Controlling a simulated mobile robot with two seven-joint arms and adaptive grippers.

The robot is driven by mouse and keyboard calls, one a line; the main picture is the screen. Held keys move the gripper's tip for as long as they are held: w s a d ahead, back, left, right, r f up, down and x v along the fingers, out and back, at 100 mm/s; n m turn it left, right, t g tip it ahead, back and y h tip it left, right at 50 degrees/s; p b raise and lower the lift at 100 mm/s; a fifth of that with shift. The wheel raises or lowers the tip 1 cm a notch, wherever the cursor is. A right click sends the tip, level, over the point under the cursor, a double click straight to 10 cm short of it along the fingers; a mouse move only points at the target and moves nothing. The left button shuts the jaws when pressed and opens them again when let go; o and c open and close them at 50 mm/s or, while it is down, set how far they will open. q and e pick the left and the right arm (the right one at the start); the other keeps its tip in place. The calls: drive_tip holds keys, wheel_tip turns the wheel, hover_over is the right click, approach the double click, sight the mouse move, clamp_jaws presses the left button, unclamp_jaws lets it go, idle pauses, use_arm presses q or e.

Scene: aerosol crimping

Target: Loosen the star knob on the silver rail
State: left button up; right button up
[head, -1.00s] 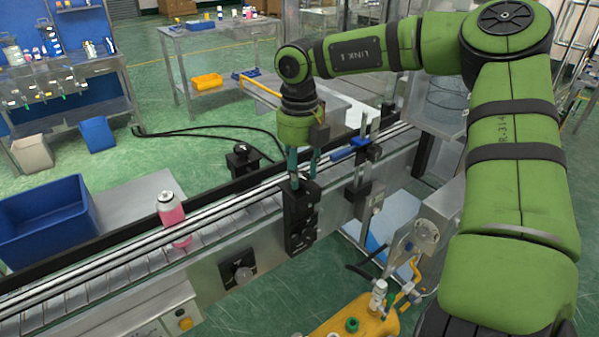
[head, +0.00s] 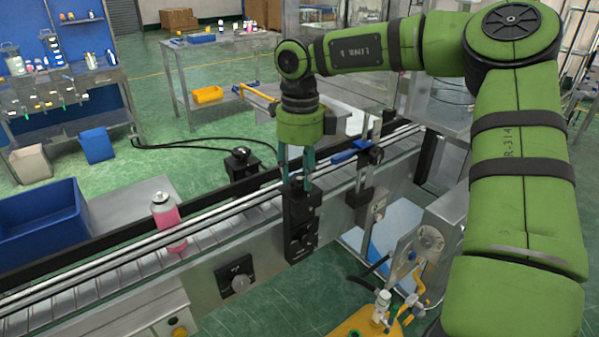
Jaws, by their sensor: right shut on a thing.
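The silver rail (head: 130,246) runs along the conveyor's near side. A black clamp bracket (head: 301,228) stands against it, with a small dark knob (head: 297,183) at its top. My right gripper (head: 297,178) points straight down from above, its teal fingers on either side of this knob and shut on it. The fingers hide most of the knob, so its star shape is hard to make out. My left gripper is not in view.
A pink bottle (head: 166,219) stands on the conveyor to the left. A second bracket with a blue lever (head: 350,151) stands close to the right of the gripper. A blue bin (head: 40,222) is at the left, and a yellow machine (head: 362,326) is below right.

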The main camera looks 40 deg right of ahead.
sight(301, 178)
drive_tip(key=n, duration=0.5)
drive_tip(key=shift+s+f, duration=0.15)
drive_tip(key=shift+f, duration=0.05)
drive_tip(key=shift+n, duration=0.4)
drive_tip(key=o, duration=1.1)
drive_tip(key=shift+o, duration=0.2)
drive_tip(key=shift+d+r, duration=0.1)
drive_tip(key=shift+r, duration=0.55)
wheel_tip(301, 178, up, 11)
